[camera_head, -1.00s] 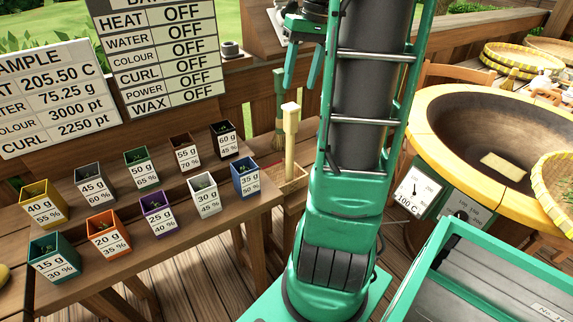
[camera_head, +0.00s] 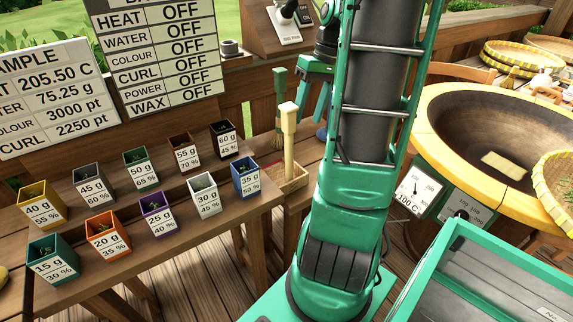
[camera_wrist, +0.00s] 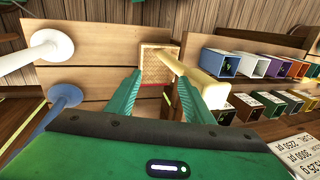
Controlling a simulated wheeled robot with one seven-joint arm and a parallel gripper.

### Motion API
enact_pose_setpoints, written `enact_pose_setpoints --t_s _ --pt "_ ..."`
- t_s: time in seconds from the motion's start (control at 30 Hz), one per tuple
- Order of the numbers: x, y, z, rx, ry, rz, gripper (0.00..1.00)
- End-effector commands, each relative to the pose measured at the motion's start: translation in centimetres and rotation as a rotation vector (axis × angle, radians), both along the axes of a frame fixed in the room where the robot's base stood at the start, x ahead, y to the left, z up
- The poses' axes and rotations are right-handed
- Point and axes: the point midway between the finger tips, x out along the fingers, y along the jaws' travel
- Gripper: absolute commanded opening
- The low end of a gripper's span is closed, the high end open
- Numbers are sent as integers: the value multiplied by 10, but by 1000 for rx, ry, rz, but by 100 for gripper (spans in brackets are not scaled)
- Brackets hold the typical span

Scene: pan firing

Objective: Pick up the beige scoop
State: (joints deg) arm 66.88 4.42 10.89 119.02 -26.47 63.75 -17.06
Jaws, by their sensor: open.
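The beige scoop (camera_head: 289,135) stands upright in a small wooden box (camera_head: 296,180) in the head view, its square-topped handle uppermost. Its lower end is hidden in the box. In the wrist view the scoop (camera_wrist: 199,82) slants from the box (camera_wrist: 156,68) toward the camera, beside and partly overlapping the right-hand finger. My gripper (camera_head: 309,106) is open with green fingers, to the right of the scoop's top in the head view. In the wrist view my gripper (camera_wrist: 160,76) has nothing between its fingertips but the view of the box beyond. I cannot tell whether a finger touches the scoop.
A green-handled brush (camera_head: 279,108) stands just behind the scoop. Several labelled coloured pots, including a blue one (camera_head: 247,179), stand on the stepped bench to the left. A white knobbed object (camera_wrist: 48,48) and a blue one (camera_wrist: 64,97) rise left of the gripper. A large yellow-rimmed pan (camera_head: 440,140) is at right.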

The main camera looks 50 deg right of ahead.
Motion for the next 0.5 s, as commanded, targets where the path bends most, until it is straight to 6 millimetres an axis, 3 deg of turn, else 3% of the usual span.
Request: enact_pose_setpoints --t_s 0.2,0.5 --pt "0 7 -25 3 2 0 48" --pt "0 8 -28 0 0 -1 45"
